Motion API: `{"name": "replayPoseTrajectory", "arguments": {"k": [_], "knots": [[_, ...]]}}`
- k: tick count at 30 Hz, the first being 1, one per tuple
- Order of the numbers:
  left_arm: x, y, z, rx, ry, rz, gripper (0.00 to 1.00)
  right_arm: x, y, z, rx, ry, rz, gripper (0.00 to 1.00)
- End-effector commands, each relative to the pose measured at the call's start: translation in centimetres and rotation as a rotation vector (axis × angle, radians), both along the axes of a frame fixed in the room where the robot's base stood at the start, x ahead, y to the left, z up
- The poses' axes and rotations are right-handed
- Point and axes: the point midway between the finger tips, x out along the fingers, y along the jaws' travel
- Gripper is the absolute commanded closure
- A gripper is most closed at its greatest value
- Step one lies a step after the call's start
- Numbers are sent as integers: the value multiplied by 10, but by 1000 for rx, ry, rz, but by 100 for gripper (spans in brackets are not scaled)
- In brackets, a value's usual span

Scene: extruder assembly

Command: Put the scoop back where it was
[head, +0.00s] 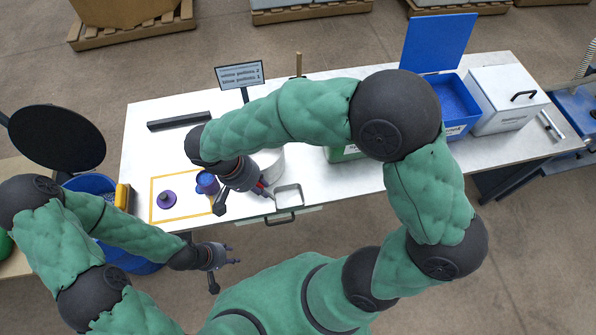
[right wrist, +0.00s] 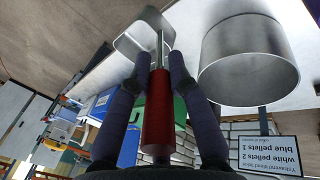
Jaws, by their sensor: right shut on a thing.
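The scoop has a red handle (right wrist: 158,115) and a square metal pan (right wrist: 140,35) in the right wrist view. In the head view its pan (head: 289,196) shows near the table's front edge; whether it touches the table I cannot tell. My right gripper (head: 264,189) is shut on the red handle, with a finger on each side of it in the right wrist view (right wrist: 158,75). My left gripper (head: 230,255) is open and empty, in front of the table and below its front edge.
A metal pot (right wrist: 250,65) stands beside the scoop, mostly behind my right arm in the head view. A green bin (head: 345,153), blue bin (head: 457,97) and white box (head: 507,97) stand rightward.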

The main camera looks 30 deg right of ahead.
Motion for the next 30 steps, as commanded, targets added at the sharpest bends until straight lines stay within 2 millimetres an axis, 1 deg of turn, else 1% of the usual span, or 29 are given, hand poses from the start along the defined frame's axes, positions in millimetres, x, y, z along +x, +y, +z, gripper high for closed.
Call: {"name": "replayPoseTrajectory", "arguments": {"k": [12, 15, 18, 21, 28, 30], "knots": [[-1, 0, -17, 0, 2, -1, 60, 49, -70, -40, 0, 1, -6, 100], [-1, 0, -22, 0, 2, -1, 60, 57, -82, -59, -1, 3, -4, 100], [-1, 0, -26, 0, 1, 0, 60, 64, -92, -74, -1, 4, -3, 100], [-1, 0, -28, 0, 1, 0, 60, 69, -98, -83, -1, 1, -1, 100], [-1, 0, -30, 0, 1, 0, 60, 74, -105, -92, -1, 1, 0, 100], [-1, 0, -32, 0, 1, 0, 60, 77, -110, -99, -1, 1, -1, 100]]}}
